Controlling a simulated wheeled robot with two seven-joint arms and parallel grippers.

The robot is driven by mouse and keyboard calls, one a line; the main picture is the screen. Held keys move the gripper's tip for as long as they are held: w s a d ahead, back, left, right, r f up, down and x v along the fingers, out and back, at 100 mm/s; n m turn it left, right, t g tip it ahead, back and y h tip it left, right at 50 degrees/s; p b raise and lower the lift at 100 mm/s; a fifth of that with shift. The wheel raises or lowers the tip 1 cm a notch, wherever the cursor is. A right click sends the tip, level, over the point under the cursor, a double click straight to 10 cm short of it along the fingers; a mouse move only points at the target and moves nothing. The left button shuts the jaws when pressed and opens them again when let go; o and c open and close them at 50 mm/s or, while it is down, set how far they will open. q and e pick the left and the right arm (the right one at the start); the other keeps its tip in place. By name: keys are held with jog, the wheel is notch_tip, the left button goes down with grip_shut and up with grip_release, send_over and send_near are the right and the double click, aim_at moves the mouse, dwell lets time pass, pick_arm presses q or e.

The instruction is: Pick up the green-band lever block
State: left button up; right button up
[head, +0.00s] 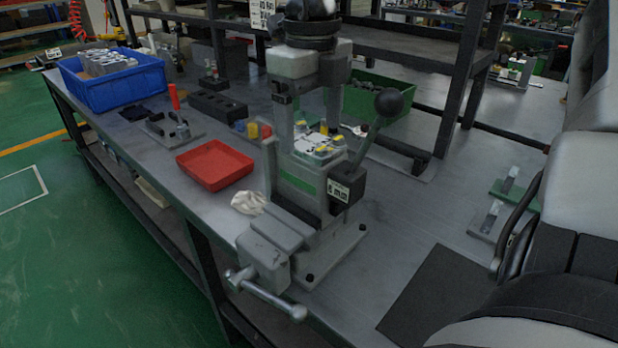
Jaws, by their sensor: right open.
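A green flat piece with a silver lever-like part (513,187) lies on the bench at the right. A similar grey piece with a silver part (487,219) lies just in front of it. A green band (297,180) also shows on the grey press fixture in the middle; I cannot tell for sure which thing is the green-band lever block. My right gripper (519,236) comes in from the right edge, its dark fingers seen from the side beside the grey piece in the picture. It is open, and I see nothing in it. My left gripper is out of view.
The press (310,200) with a black ball-ended lever stands mid-bench, holding small grey parts with yellow caps. A red tray (215,165), a blue crate (117,80) of grey blocks and a green crate (380,100) stand around it. A dark mat (437,290) lies front right.

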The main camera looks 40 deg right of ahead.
aim_at(309, 165)
jog(key=f, duration=0.8)
jog(key=shift+w, duration=0.2)
grip_shut()
jog(key=shift+w+r, duration=0.1)
